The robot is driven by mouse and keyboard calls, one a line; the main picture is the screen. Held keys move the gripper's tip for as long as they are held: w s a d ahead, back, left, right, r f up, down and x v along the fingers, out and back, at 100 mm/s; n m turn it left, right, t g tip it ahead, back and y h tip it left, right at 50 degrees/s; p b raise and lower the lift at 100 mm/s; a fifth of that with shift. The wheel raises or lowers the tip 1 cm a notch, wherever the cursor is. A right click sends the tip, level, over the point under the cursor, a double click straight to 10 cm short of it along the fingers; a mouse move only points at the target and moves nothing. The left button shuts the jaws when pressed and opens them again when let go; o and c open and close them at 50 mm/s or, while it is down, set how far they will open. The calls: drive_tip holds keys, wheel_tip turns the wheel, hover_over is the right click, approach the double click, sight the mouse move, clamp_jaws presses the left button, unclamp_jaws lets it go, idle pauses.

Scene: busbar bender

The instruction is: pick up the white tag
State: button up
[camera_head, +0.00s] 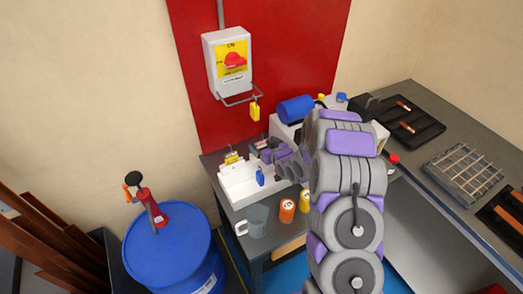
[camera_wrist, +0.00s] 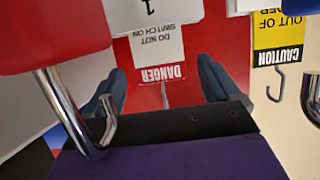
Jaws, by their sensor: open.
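A white tag with a red DANGER band (camera_wrist: 157,45) and the words DO NOT SWITCH ON shows upside down at the top middle of the wrist view. A thin metal wire hangs from its red end. My gripper (camera_wrist: 162,84) is open, its two dark fingers on either side of that red end and wire. I cannot tell whether either finger touches the tag. In the head view my gripper (camera_head: 268,156) is over the back right of the white bin (camera_head: 238,192); the white tag cannot be made out there.
A yellow CAUTION tag (camera_wrist: 278,38) with a hook is right of my fingers. A red padlock (camera_wrist: 55,35) with a metal shackle is close at left. A blue padlock (camera_head: 260,177), grey mug (camera_head: 257,220) and orange can (camera_head: 287,211) are near the bin.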

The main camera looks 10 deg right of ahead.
drive_tip(key=shift+s+f, duration=0.15)
drive_tip(key=shift+f, duration=0.1)
drive_tip(key=shift+s+f, duration=0.15)
drive_tip(key=c, duration=1.1)
